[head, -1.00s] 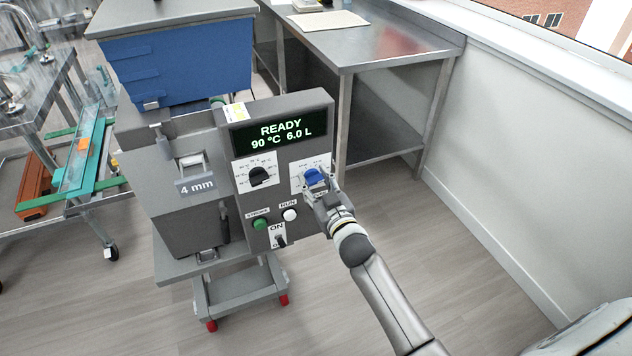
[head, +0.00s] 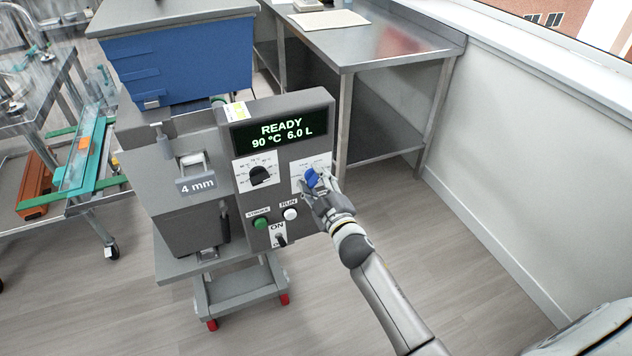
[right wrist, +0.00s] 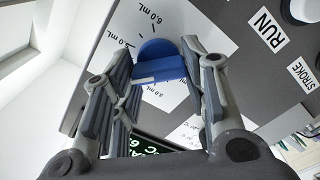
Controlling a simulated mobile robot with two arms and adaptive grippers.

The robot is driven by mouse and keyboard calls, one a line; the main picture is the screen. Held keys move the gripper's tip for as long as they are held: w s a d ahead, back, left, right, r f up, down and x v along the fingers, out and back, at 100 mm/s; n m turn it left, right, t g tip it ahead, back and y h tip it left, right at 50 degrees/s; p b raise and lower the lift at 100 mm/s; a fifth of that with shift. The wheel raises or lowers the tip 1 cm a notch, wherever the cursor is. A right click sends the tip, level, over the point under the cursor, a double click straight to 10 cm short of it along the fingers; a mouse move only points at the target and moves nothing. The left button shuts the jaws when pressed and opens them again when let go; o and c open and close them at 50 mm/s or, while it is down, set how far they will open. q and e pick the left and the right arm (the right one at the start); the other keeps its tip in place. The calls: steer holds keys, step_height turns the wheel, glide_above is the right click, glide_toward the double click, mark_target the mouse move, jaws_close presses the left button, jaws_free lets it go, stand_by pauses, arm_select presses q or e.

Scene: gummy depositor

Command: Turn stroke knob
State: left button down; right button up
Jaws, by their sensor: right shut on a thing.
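The blue stroke knob (head: 311,178) sits on a white dial plate on the right part of the grey control panel (head: 300,218). My right gripper (head: 318,187) reaches it from the lower right and is shut on it. In the right wrist view the knob (right wrist: 160,62) lies between the two fingers (right wrist: 160,75), with a white pointer mark on its bar. Printed mL values surround it, 6.0 mL among them. Part of the dial is hidden by the fingers. My left gripper is not in view.
The display (head: 278,130) reads READY, 90 °C, 6.0 L. A black knob (head: 260,175), a green button (head: 260,224), a white button (head: 290,214) and an ON switch (head: 280,240) are close by. A steel table (head: 380,45) stands behind. The floor at right is clear.

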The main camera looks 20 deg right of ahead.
steer(key=shift+f+n, duration=0.1)
steer(key=shift+n, duration=1.2)
steer(key=o, duration=1)
steer(key=shift+o, duration=0.2)
steer(key=shift+s, duration=0.1)
steer(key=s, duration=1.1)
steer(key=shift+s, duration=0.4)
